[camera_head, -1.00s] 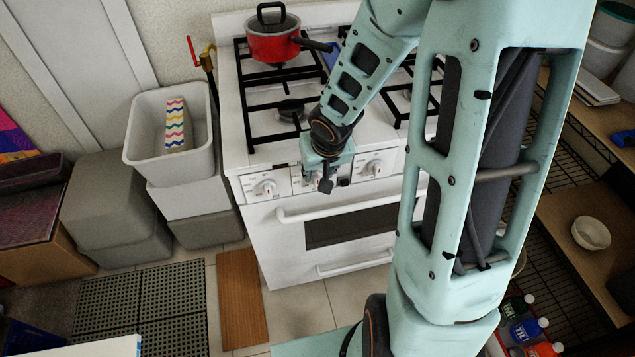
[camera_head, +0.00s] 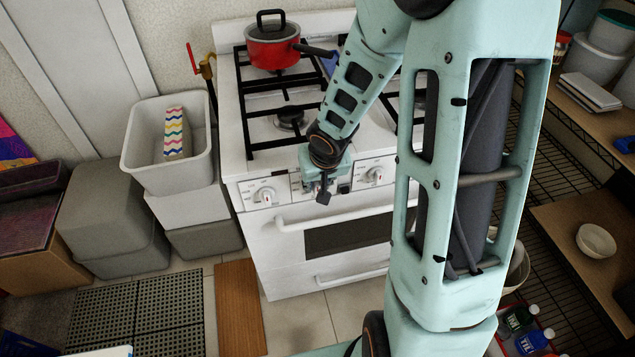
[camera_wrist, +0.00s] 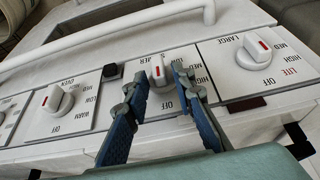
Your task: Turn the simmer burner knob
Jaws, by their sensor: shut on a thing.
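The simmer burner knob (camera_wrist: 158,70) is white with a red mark and sits on the middle panel in the wrist view, beside lettering that reads SIMMER. My gripper (camera_wrist: 160,77) has one blue finger on each side of this knob and is shut on it. The knob's red mark faces the oven handle side, away from my palm. In the head view my gripper (camera_head: 323,188) is at the stove's front panel and hides the simmer knob.
The oven knob (camera_wrist: 58,100) is left of my gripper and the large burner knob (camera_wrist: 254,50) is right. The oven handle (camera_head: 335,214) runs below the panel. A red pot (camera_head: 272,45) stands on the stove (camera_head: 232,130). A grey bin (camera_head: 150,180) stands left.

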